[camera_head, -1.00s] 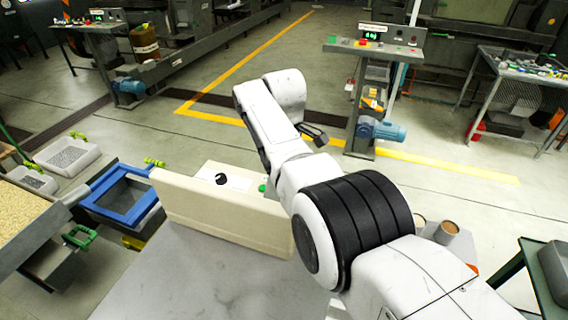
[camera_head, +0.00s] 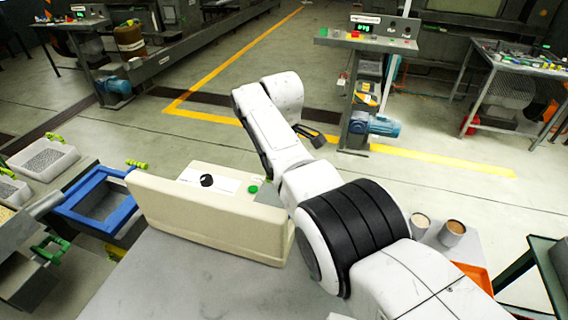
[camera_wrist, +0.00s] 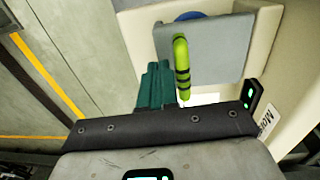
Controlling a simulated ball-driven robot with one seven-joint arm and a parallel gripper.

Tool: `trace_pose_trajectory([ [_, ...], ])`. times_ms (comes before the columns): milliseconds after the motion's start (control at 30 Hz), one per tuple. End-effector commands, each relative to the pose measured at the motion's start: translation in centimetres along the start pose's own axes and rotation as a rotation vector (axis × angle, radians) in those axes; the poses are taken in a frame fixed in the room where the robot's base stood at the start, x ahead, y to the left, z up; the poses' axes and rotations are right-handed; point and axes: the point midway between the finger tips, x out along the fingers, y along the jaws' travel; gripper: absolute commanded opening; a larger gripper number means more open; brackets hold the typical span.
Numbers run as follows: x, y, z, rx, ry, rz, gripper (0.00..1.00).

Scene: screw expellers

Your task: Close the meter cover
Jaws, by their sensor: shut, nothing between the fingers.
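The cream meter housing (camera_head: 207,222) stands on the grey table, its back towards the head camera, with a black knob and a green button on its top. In the wrist view the cream housing (camera_wrist: 262,55) surrounds a grey cover (camera_wrist: 215,55) with a lime-green handle (camera_wrist: 181,68). The cover appears to stand out from the housing; its exact angle is unclear. My gripper (camera_wrist: 155,75) is shut and empty, its teal fingers just left of the handle. Contact with the cover cannot be told.
The grey table (camera_head: 165,275) is bare in front of the housing. Two cups (camera_head: 451,233) and an orange tray (camera_head: 474,276) are at its right. A blue-framed bin (camera_head: 97,199) is at the left. Open floor lies beyond.

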Motion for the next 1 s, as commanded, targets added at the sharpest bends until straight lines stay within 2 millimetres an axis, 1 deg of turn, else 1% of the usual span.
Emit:
trace_pose_trajectory([
  [33, 0.6, -0.1, 0.0, 0.000, 0.000, 0.000, 0.00],
  [100, 1.0, -0.1, 0.0, 0.001, 0.001, 0.000, 0.00],
  [300, 1.7, -0.2, 0.0, 0.001, 0.001, 0.000, 0.00],
  [1000, 2.3, -0.4, 0.1, 0.001, -0.001, -0.005, 0.00],
])
